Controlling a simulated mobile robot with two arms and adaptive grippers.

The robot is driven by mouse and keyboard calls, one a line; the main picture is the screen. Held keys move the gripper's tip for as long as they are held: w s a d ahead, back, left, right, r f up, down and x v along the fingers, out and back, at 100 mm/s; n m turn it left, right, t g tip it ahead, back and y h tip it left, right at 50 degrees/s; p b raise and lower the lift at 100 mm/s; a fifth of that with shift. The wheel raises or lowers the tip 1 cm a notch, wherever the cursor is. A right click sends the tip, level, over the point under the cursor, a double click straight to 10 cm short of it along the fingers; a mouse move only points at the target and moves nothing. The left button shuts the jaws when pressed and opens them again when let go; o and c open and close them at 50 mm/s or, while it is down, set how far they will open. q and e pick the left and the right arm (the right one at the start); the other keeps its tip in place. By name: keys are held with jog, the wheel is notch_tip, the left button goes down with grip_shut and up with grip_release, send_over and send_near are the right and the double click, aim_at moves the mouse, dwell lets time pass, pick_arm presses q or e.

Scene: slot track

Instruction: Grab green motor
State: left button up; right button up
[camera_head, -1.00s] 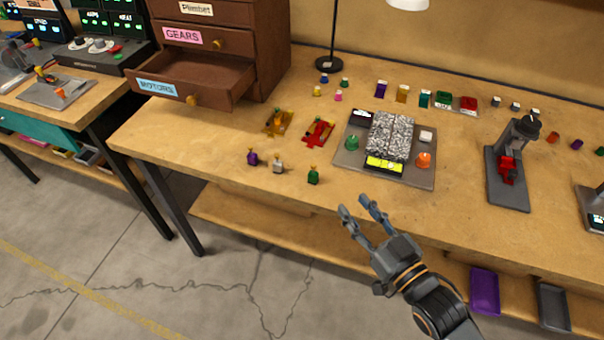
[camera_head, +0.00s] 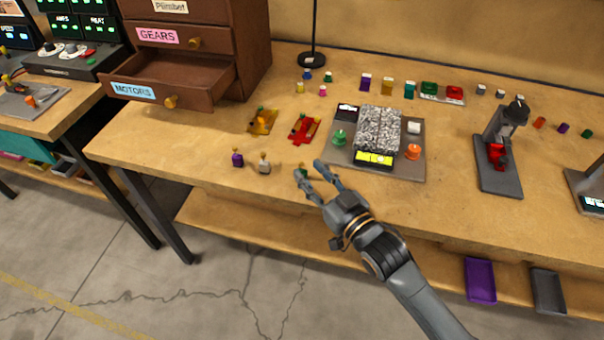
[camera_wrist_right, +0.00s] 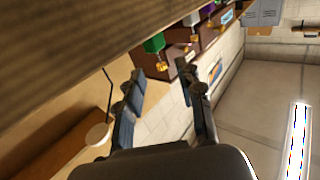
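The green motor (camera_head: 302,167) stands near the front edge of the workbench and is mostly hidden by my right fingertips in the head view. The right wrist view shows its green body (camera_wrist_right: 154,43) and gold shaft, with the picture turned over. My right gripper (camera_head: 309,169) has its fingers spread apart and nothing between them. In the right wrist view the gripper (camera_wrist_right: 162,75) faces the motor, which lies just beyond the fingertips. I cannot tell whether they touch. My left gripper is not in view.
A purple motor (camera_head: 237,160) and a white motor (camera_head: 264,163) stand to the left. Behind are a yellow holder (camera_head: 262,121), a red holder (camera_head: 304,129) and a grey machine plate (camera_head: 345,157). An open MOTORS drawer (camera_head: 170,84) juts out at back left.

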aim_at(303, 165)
jog(key=x, duration=0.4)
jog(key=shift+a, duration=0.1)
jog(key=shift+s, duration=0.1)
grip_shut()
jog(key=shift+r, duration=0.15)
